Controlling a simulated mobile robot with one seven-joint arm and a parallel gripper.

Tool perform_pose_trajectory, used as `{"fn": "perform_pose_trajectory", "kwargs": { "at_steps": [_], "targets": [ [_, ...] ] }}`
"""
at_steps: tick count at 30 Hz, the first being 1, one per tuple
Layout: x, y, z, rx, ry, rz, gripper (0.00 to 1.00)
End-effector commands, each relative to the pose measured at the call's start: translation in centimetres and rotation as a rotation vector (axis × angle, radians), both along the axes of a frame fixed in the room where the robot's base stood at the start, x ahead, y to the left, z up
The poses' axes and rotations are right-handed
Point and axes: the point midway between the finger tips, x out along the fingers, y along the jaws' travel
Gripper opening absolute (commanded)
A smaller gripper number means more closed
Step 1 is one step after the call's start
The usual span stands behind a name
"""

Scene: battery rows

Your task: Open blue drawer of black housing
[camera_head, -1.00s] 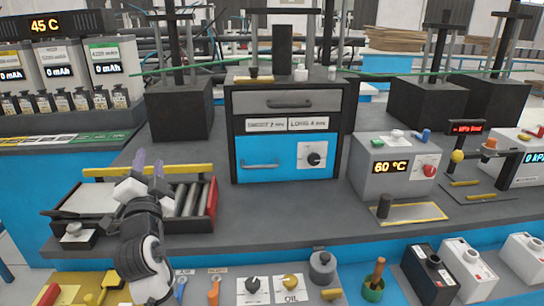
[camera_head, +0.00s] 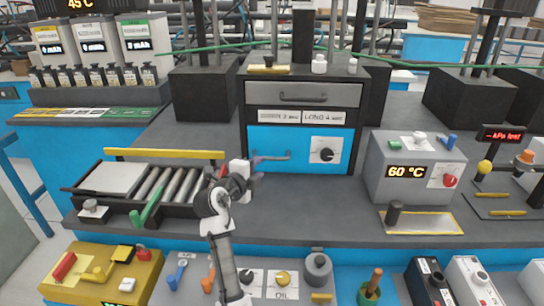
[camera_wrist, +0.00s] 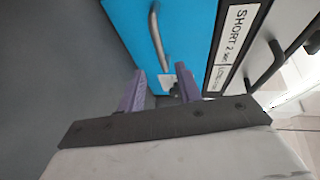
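The black housing (camera_head: 304,118) stands on the grey bench. Its blue drawer (camera_head: 300,150) is the lower front and looks closed; a grey bar handle (camera_head: 272,157) is on its left and a black knob on a white plate (camera_head: 327,152) on its right. My gripper (camera_head: 258,172) is in front of the drawer's lower left, close to the handle. In the wrist view the purple fingers (camera_wrist: 161,84) are apart with nothing seen gripped. The handle (camera_wrist: 156,38) shows just beyond the fingertips; whether they touch it I cannot tell.
A grey upper drawer (camera_head: 303,95) with its own handle is above two label plates. A roller tray (camera_head: 115,182) lies to the left of my gripper. A grey 60 °C box (camera_head: 415,168) stands at right. The bench in front of the housing (camera_head: 310,205) is clear.

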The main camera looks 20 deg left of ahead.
Motion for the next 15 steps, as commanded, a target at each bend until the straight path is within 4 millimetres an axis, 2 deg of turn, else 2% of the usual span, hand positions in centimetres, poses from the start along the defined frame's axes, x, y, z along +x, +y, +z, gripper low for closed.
{"fn": "perform_pose_trajectory", "kwargs": {
  "at_steps": [3, 9, 15],
  "targets": [
    [2.7, -0.4, -0.3, 0.0, 0.001, -0.001, 0.34],
    [6.5, -0.9, -1.0, 0.001, 0.0, -0.001, 0.34],
    [8.5, -1.0, -1.5, 0.0, 0.0, 0.001, 0.34]
  ]
}}
